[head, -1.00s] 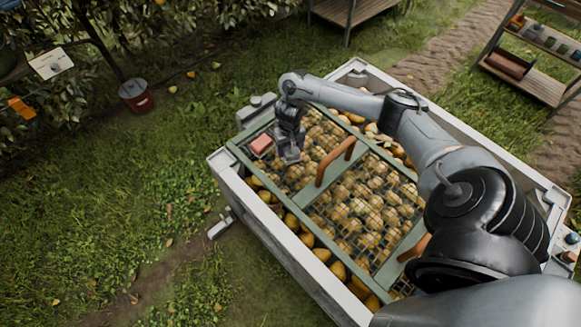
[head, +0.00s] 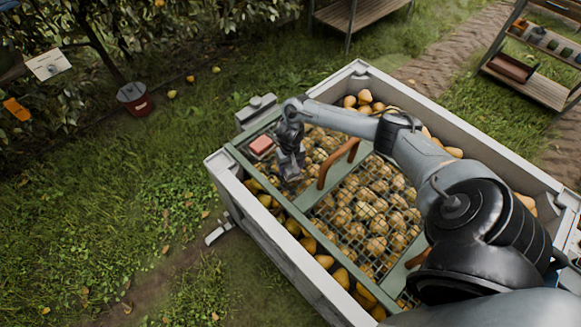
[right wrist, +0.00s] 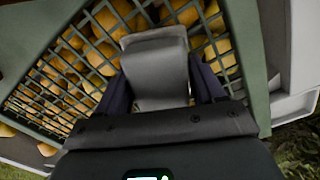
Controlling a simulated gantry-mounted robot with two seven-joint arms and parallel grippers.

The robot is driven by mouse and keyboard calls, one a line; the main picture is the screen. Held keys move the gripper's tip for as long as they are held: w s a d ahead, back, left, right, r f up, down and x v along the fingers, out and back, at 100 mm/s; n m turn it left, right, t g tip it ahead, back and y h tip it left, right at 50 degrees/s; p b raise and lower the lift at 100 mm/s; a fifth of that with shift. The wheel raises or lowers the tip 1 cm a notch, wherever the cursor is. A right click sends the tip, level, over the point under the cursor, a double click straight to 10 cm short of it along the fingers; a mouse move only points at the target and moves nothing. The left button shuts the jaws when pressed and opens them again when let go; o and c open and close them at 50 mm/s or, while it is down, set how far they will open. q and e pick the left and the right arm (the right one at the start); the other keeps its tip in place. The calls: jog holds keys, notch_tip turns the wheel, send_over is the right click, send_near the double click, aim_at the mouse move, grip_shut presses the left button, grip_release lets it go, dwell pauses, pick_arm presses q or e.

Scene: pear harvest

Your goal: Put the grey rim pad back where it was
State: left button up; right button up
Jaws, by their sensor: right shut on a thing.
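The grey rim pad (right wrist: 156,62) is a smooth, curved grey piece. In the right wrist view it sits between the two dark fingers of my right gripper (right wrist: 162,88), which is shut on it. In the head view my right gripper (head: 290,168) hangs over the near-left part of the green-framed mesh lid (head: 237,157), close to a red block. The pad's lower end is hard to make out there, and I cannot tell whether it touches the mesh. The pale bin rim (head: 268,227) runs around the lid. My left gripper is not in view.
The bin is full of yellow pears, under the mesh and around it. A brown handle (head: 338,163) stands up from the lid beside my gripper. The red block (head: 261,145) lies at the lid's left end. A red bucket (head: 135,98) stands on the grass.

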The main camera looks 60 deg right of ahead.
jog(key=shift+f, duration=0.1)
jog(key=o, duration=1)
